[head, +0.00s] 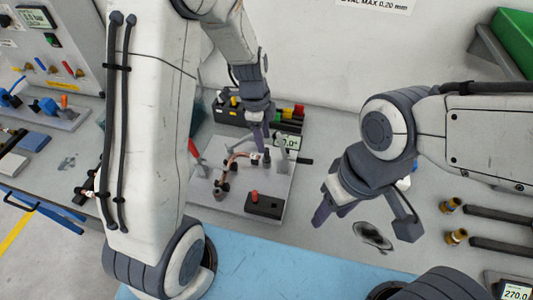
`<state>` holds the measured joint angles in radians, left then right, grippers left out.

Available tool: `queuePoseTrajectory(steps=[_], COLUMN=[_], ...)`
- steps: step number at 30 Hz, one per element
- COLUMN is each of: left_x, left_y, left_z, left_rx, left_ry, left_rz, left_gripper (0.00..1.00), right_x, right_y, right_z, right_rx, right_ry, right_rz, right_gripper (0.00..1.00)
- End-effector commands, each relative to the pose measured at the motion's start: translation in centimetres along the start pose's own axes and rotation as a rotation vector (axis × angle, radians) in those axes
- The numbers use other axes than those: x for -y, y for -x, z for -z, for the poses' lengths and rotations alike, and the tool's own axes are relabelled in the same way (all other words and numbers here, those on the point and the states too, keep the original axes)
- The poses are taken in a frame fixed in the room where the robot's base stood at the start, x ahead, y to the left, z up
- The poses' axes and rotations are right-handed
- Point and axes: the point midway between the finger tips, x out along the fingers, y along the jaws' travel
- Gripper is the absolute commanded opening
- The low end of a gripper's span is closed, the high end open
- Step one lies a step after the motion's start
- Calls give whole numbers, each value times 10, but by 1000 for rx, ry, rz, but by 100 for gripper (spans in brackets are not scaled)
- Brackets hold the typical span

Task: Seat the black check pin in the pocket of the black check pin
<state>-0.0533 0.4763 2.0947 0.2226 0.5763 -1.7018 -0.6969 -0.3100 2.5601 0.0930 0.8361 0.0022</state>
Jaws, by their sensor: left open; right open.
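I cannot single out the black check pin or its pocket with certainty. A black block (264,206) with a red-topped pin (254,196) stands on the front of a grey fixture plate (238,211). A small dark piece (305,161) shows at the plate's right edge. A bent copper tube (235,159) sits on the plate. My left gripper (262,142) is open and points down over the back of the plate, near the tube's end; whether anything is between its fingers is hard to see. My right gripper (362,221) is open and empty, right of the plate.
A black rack (232,116) with coloured pieces stands behind the plate. A small display (288,142) shows beside my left gripper. A dark oval patch (373,236) lies below my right gripper. Brass-ended dark rods (495,213) lie right. A blue mat (260,265) covers the front.

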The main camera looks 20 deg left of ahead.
Motion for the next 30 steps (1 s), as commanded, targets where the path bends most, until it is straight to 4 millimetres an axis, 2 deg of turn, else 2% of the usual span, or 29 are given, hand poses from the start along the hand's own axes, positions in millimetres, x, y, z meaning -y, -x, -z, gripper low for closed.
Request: queuePoseTrajectory(steps=[5,9,14,23,27,30], left_x=[-1,-1,0,1,1,1], left_y=[-12,-30,-50,-54,-54,-54], left_z=[1,3,2,2,2,2], left_rx=[0,0,0,0,0,0], left_ry=[2,1,0,1,1,1], left_rz=[-4,-6,-3,2,2,2], left_gripper=[55,55,55,55,1,0], right_x=[1,1,2,2,2,2], right_y=[9,20,22,22,22,22], right_z=[0,1,1,1,1,1], right_rx=[0,0,0,0,0,0], right_ry=[0,-1,0,0,0,0], right_rz=[0,0,0,0,0,0], right_gripper=[50,50,50,50,50,50])
